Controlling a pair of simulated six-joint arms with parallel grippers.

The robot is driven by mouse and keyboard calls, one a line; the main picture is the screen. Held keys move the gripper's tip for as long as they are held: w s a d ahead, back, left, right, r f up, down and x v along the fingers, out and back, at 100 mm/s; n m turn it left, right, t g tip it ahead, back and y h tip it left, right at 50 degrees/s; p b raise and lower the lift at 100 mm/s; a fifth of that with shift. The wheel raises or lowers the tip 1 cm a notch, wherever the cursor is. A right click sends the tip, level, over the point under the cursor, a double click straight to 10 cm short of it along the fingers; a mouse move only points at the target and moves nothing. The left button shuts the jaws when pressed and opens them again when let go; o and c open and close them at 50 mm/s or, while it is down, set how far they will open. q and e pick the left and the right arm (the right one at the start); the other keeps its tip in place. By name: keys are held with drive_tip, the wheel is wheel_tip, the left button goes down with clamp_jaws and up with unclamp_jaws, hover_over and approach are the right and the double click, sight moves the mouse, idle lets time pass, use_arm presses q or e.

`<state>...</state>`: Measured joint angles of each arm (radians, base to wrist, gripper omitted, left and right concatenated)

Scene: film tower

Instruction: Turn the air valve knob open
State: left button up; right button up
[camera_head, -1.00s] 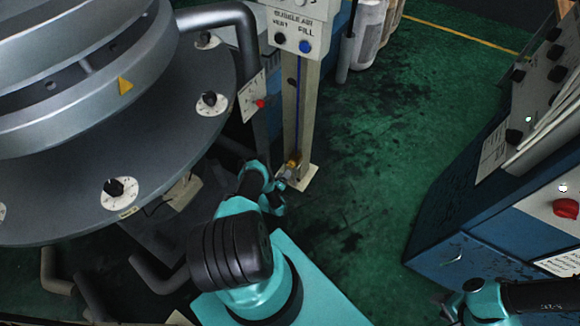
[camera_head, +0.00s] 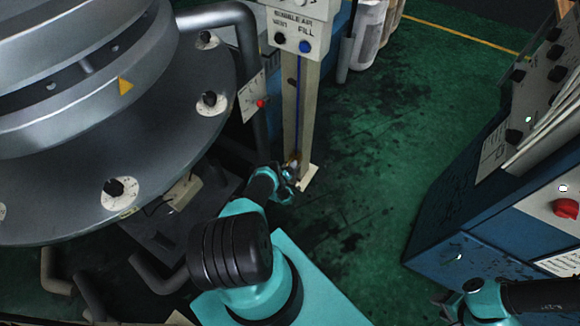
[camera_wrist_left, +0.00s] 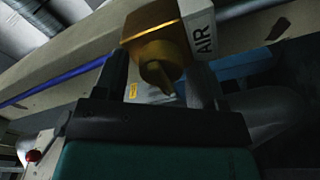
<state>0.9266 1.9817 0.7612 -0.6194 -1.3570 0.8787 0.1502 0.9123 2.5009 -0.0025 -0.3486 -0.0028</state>
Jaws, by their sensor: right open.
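The air valve is brass with a white block marked "AIR"; its brass knob (camera_wrist_left: 158,62) shows large in the left wrist view. In the head view, the valve (camera_head: 293,163) is a small brass spot low on the beige post, partly hidden by my left gripper (camera_head: 288,172). In the left wrist view, my left gripper (camera_wrist_left: 160,88) has its two dark fingers spread, one on each side of the knob's tip. A gap shows at the left finger; contact at the right one is unclear. My right gripper (camera_head: 446,304) is open and empty at the bottom right.
The beige post (camera_head: 309,115) carries a blue tube and a panel marked "FILL" (camera_head: 305,46). A large round grey machine (camera_head: 75,190) with dials fills the left. A blue console (camera_head: 480,230) with a red knob (camera_head: 566,208) stands right. Green floor between is clear.

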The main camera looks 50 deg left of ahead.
use_arm(q)
drive_tip(key=c, duration=0.8)
drive_tip(key=shift+m, duration=0.5)
drive_tip(key=m, duration=0.8)
drive_tip(key=shift+t, duration=0.3)
drive_tip(key=m, duration=0.4)
drive_tip(key=shift+d+m, duration=0.1)
drive_tip(key=shift+m, duration=0.3)
drive_tip(key=m+h, duration=0.1)
drive_tip(key=m, duration=0.4)
drive_tip(key=shift+w+t, duration=0.1)
drive_tip(key=shift+t, duration=0.2)
